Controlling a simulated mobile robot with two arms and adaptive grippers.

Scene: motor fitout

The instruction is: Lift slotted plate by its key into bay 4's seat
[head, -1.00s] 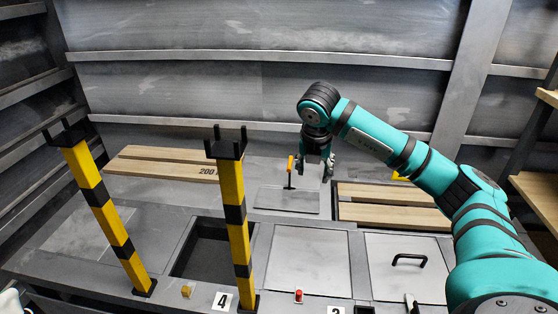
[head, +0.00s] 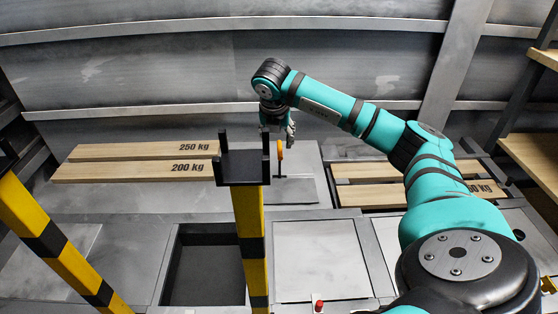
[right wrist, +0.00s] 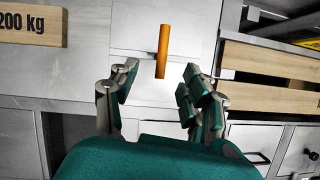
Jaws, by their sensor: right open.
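The slotted plate (head: 300,190) is a flat grey sheet lying on the bench behind the bays. Its key (head: 280,158) stands upright on it, with an orange handle and a dark stem. My right gripper (head: 278,132) is open and empty, by the top of the key. In the right wrist view the orange key handle (right wrist: 163,50) shows ahead of the gap between the open fingers (right wrist: 160,82), not clasped. Bay 4's seat (head: 205,268) is the open dark recess at front left, partly behind a post. My left gripper is out of view.
A yellow-black post with a forked top (head: 250,215) stands right of the recess; another (head: 45,245) stands at left. Weight-marked planks lie back left (head: 130,172) and right (head: 370,196). A closed cover (head: 320,260) lies right of the recess.

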